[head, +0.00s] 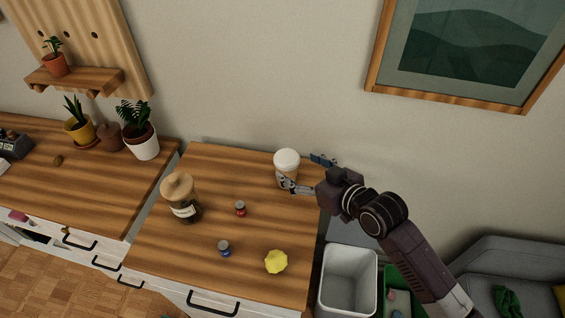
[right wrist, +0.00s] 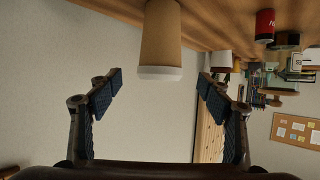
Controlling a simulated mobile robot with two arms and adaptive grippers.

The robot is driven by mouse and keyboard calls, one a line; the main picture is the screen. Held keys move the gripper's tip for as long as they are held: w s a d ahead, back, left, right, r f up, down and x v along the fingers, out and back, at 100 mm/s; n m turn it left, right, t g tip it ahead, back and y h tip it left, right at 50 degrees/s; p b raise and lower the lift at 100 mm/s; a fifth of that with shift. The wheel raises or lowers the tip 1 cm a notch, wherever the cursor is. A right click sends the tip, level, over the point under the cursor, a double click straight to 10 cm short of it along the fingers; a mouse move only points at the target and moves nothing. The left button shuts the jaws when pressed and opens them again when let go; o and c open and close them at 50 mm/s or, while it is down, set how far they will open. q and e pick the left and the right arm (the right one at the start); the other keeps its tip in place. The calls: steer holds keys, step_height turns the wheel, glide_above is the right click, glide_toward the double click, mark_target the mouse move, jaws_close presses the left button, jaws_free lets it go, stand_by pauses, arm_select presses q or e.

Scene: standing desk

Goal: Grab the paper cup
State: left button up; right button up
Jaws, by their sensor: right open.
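The paper cup (head: 287,160) stands upright at the back right of the wooden desktop. It is tan with a white lid. My right gripper (head: 302,170) is open at the cup's right side, with one finger in front of the cup's lower part and the other behind to the right. In the right wrist view the cup (right wrist: 161,38) appears upside down, centred between the spread fingers (right wrist: 160,80) and just beyond their tips. No grip on it shows. My left gripper is not in view.
A jar with a wooden lid (head: 182,200), a red small jar (head: 240,209), a blue small jar (head: 224,248) and a yellow object (head: 276,261) stand on the desktop (head: 180,255). A white bin (head: 347,280) is below right. The wall is close behind the cup.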

mark_target(287, 160)
steer(key=shift+p+x, duration=0.4)
steer(key=shift+x, duration=0.6)
steer(key=p+x, duration=0.1)
steer(key=x, duration=0.3)
steer(key=shift+r, duration=0.2)
steer(key=shift+w+a+f, duration=0.1)
steer(key=shift+w, duration=0.05)
steer(key=c, duration=0.4)
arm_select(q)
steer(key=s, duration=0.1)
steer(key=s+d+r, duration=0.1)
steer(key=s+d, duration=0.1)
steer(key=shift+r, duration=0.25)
arm_select(e)
steer(key=c, duration=0.5)
